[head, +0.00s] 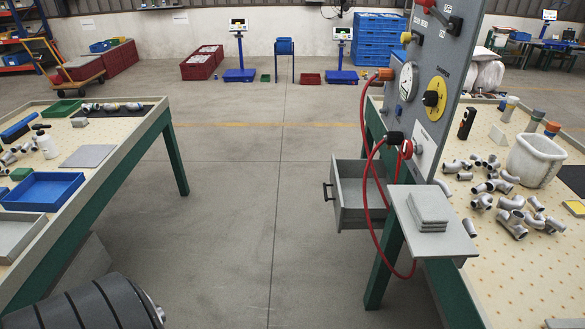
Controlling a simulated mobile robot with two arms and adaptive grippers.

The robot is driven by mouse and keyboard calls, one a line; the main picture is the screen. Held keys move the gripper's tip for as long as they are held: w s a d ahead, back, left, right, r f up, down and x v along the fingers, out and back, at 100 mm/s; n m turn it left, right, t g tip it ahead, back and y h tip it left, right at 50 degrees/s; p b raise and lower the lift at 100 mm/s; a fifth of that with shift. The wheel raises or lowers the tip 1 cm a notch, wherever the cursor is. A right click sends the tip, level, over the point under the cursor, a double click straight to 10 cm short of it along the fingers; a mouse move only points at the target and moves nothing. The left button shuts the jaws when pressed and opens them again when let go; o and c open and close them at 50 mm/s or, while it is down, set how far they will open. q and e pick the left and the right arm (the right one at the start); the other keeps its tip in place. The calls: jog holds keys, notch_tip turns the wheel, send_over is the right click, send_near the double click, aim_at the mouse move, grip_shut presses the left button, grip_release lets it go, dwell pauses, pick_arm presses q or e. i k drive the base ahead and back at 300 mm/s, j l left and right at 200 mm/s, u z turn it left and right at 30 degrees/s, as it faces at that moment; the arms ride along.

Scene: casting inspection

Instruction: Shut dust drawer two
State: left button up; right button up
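A grey drawer (349,214) with a dark handle (327,196) stands pulled out toward the left from under the right-hand bench, beside the upright grey panel. Its open top shows and its inside looks empty where I can see it. No number is readable on it, so I cannot tell if it is dust drawer two. A red hose hangs across its right part and the small grey shelf hides some of its near right end. Neither of my grippers is in view.
The grey panel (430,100) carries gauges, knobs and the red hose (367,190). Benches with pipe fittings stand left (125,130) and right (530,275). The concrete floor (240,220) between them is clear.

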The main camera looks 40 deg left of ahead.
aim_at(346, 177)
jog(key=k+j+u, duration=0.15)
jog(key=u, duration=0.3)
jog(key=j+u, duration=0.25)
jog(key=u, duration=0.15)
jog(key=i+j+z, duration=0.1)
jog(key=i+z, duration=0.15)
jog(key=z, duration=0.25)
jog(key=i+j+z, duration=0.2)
jog(key=z, duration=0.3)
jog(key=i+j, duration=0.05)
jog(key=i, duration=0.05)
